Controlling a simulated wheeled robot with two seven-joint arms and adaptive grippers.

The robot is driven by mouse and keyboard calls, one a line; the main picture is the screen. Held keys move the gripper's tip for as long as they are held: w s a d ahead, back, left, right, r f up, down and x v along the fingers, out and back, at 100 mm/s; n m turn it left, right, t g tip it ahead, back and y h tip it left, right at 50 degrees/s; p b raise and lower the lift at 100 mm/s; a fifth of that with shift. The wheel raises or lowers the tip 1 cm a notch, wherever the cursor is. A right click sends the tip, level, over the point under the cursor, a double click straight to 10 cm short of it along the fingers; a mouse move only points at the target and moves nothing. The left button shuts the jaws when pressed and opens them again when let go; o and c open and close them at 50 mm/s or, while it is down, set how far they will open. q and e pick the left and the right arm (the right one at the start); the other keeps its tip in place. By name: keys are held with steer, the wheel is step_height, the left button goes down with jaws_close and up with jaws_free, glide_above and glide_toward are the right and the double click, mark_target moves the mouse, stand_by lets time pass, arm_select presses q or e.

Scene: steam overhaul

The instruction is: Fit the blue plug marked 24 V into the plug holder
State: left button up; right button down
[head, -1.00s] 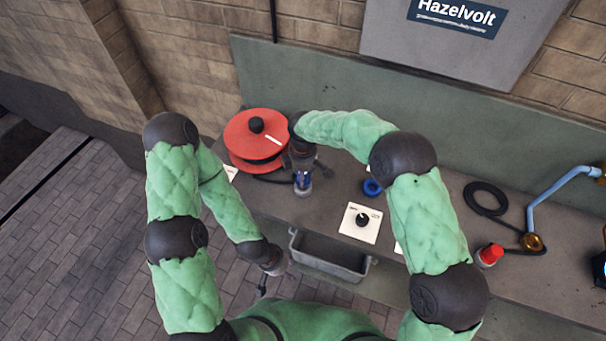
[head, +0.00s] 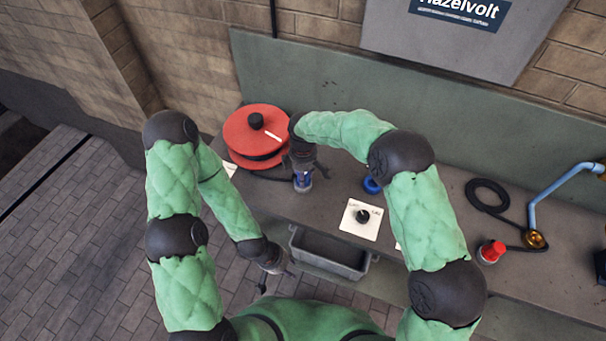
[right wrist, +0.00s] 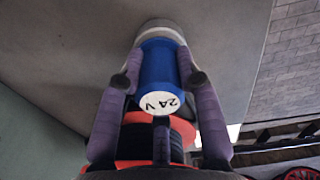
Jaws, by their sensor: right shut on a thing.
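The blue plug (right wrist: 158,68) shows close up in the right wrist view, its pale end face marked 24 V. My right gripper (right wrist: 160,80) is shut on it, one purple finger on each side. The plug's far end meets a pale round ring, the plug holder (right wrist: 160,27), on the grey bench; I cannot tell how deep it sits. In the head view the blue plug (head: 303,179) stands over the holder (head: 303,188), below my right gripper (head: 303,172). My left gripper (head: 274,270) hangs in front of the bench, away from the plug; its fingers are too small to read.
A red cable reel (head: 252,138) stands close behind my right gripper. A white dial plate (head: 361,218), a blue ring (head: 371,186), a red-topped piece (head: 491,251) and a black coil (head: 486,197) lie to the right. A grey bin (head: 330,258) hangs at the bench front.

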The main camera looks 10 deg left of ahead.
steer(key=shift+f, duration=0.3)
steer(key=c, duration=0.8)
jaws_free()
steer(key=shift+o, duration=0.2)
steer(key=shift+r, duration=0.1)
step_height(320, 180, up, 12)
steer(key=shift+f, duration=0.1)
